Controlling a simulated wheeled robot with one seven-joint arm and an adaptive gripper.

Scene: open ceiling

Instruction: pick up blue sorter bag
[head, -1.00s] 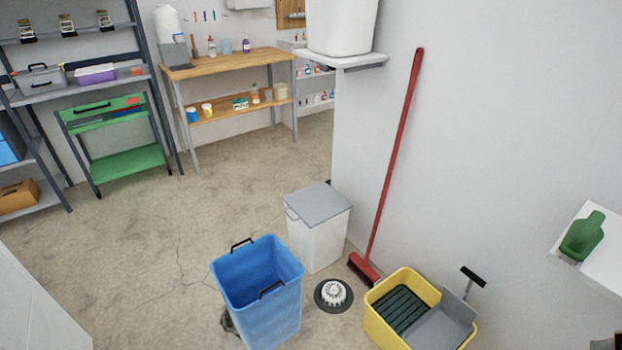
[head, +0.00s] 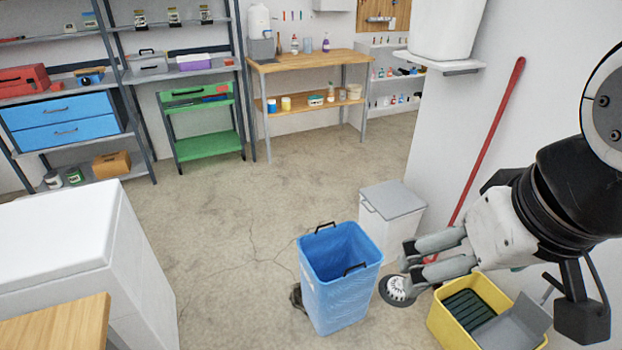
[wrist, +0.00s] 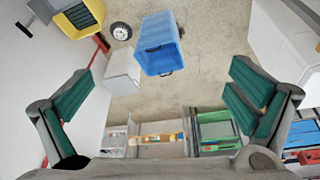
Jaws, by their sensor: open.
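The blue sorter bag (head: 340,290) stands upright on the concrete floor, an open-topped blue bin with two black handles on its rim. Its inside looks empty. In the wrist view it also shows (wrist: 158,48), lying between my two fingers in the picture but well beyond them. My gripper (head: 408,258) comes in from the right in the head view, fingers pointing left. It is open with nothing between its fingers, and appears to the right of the bag, not touching it.
A white lidded bin (head: 392,215) stands behind the bag. A yellow mop bucket (head: 440,322) and a red broom (head: 490,140) are at right. A white cabinet (head: 75,240) and wooden top (head: 55,325) fill the left front. Floor (head: 230,220) left of the bag is clear.

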